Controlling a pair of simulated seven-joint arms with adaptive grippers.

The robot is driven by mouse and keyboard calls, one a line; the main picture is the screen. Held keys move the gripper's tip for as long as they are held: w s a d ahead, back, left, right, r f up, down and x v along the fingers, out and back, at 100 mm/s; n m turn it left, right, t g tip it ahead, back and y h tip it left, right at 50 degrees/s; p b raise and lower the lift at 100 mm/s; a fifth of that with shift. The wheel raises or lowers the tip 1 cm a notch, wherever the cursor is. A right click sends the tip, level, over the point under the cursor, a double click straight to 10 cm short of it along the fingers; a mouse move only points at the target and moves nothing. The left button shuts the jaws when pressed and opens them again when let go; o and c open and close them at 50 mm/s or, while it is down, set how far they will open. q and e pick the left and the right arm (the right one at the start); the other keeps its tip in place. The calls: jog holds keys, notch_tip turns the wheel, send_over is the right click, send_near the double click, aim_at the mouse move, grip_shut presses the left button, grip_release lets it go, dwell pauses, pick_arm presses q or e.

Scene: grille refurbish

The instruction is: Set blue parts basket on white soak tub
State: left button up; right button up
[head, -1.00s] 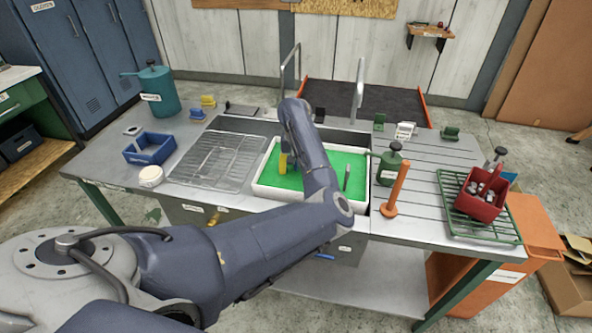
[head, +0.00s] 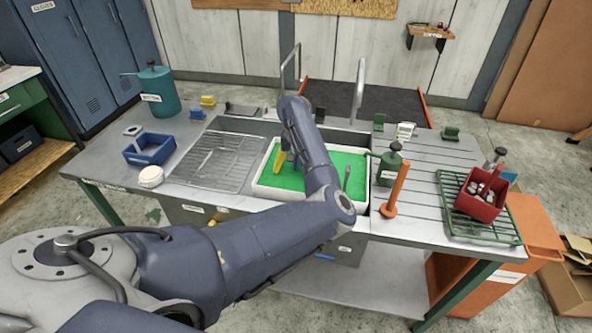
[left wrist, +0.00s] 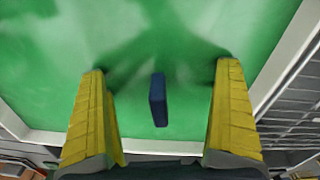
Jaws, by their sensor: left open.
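The white soak tub (head: 264,190) is sunk in the middle of the bench and holds bright green liquid; its rim also shows in the left wrist view (left wrist: 175,147). My left gripper (head: 284,160) points down into the tub, partly behind my arm. In the left wrist view the yellow fingers (left wrist: 162,85) are spread wide. Between them, touching neither, a dark blue bar (left wrist: 158,104) stands out of the green. It looks like the blue parts basket's handle; the rest of that basket cannot be made out. My right gripper is not in view.
A wire rack (head: 209,160) lies left of the tub, with a blue open tray (head: 150,150) and white jar (head: 150,177) beyond. Right are a green pump can (head: 390,165), an orange rod (head: 396,190) and a red basket (head: 482,195) on a green rack.

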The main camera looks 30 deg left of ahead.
pick_arm(q)
jog(key=shift+r, duration=3.05)
